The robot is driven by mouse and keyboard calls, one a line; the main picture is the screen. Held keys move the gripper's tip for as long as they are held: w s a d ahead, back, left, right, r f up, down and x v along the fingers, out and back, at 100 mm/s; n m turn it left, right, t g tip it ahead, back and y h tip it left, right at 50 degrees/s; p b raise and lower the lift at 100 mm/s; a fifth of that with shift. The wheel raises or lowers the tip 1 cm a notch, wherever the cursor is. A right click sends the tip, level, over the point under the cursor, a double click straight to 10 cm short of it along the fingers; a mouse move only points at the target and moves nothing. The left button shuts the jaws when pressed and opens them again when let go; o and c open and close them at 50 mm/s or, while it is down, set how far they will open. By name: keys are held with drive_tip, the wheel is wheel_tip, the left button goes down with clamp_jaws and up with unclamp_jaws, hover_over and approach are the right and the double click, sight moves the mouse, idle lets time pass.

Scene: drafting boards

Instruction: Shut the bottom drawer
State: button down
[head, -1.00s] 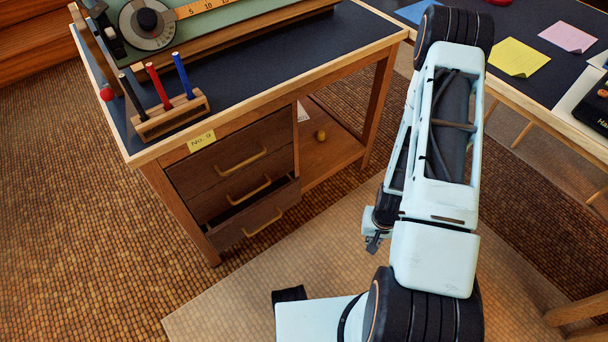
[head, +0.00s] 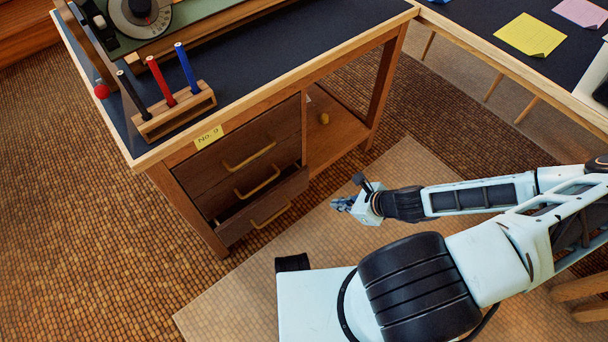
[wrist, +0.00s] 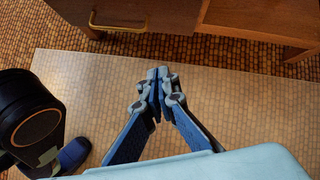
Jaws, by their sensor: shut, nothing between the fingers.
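The bottom drawer (head: 250,205) of the wooden desk is pulled partly out, with a dark gap showing above its front. Its yellow handle (head: 270,216) faces me. My gripper (head: 338,204) is to the right of the drawer front, apart from it and above the light mat. In the wrist view, my gripper (wrist: 160,76) has its fingertips together with nothing between them. The bottom drawer's front (wrist: 160,12) and its handle (wrist: 118,27) show at the top of that view, beyond the fingertips.
Two drawers above, the top one (head: 225,160) and the middle one (head: 230,187), look closed. A label reading No. 9 (head: 209,138) is on the desk edge.

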drive_tip(key=w+a+m+t, duration=0.1)
drive_tip(key=w+m+t, duration=0.1)
drive_tip(key=w+m, duration=0.25)
drive_tip(key=b, duration=0.5)
approach(303, 174)
drive_tip(key=x, duration=0.5)
drive_tip(key=shift+w+a+f, duration=0.1)
drive_tip(key=shift+a+f, duration=0.1)
